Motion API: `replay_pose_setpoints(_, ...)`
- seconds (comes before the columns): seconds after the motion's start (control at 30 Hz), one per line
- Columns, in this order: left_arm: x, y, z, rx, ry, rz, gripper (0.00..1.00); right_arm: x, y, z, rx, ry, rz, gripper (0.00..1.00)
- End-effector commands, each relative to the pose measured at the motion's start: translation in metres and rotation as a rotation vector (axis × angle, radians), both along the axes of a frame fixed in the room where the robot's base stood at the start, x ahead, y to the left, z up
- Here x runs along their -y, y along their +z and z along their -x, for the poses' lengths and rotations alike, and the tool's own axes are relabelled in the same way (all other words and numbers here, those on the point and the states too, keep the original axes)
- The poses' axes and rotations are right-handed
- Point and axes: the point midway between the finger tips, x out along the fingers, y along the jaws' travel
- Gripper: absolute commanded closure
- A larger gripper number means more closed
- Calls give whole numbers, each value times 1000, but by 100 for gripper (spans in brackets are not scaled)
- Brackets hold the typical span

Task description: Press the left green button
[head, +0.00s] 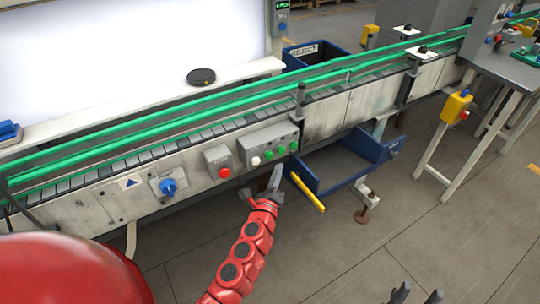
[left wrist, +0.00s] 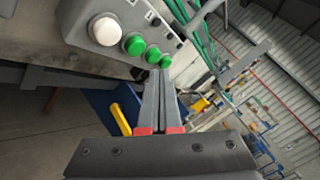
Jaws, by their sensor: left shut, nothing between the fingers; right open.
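A grey control box (head: 262,142) on the conveyor's side carries a white button (head: 256,160) and a row of three green buttons. The left green button (head: 268,155) is next to the white one; it also shows in the left wrist view (left wrist: 133,43). The middle green button (left wrist: 153,54) and right green button (left wrist: 165,61) follow. My left gripper (head: 277,170) is shut and empty just below the box. In the left wrist view its fingertips (left wrist: 160,74) appear near the middle and right buttons; contact cannot be told. My right gripper (head: 417,295) is open and empty at the bottom edge.
A red button box (head: 218,161) and a blue rotary knob (head: 168,186) sit left of the control box. Green conveyor rails (head: 150,148) run above.

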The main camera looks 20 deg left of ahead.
Motion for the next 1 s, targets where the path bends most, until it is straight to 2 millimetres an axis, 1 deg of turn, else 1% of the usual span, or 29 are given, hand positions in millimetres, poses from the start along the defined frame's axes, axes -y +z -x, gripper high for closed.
replay_pose_setpoints(0.1,-9,1,-9,3,-3,-2,100,0,-1,0,0,0,0,50)
replay_pose_setpoints(0.3,-18,2,-15,4,-3,0,100,0,-2,0,0,0,0,50)
replay_pose_setpoints(1.0,-19,1,-16,2,-2,1,100,0,-2,0,0,0,0,50)
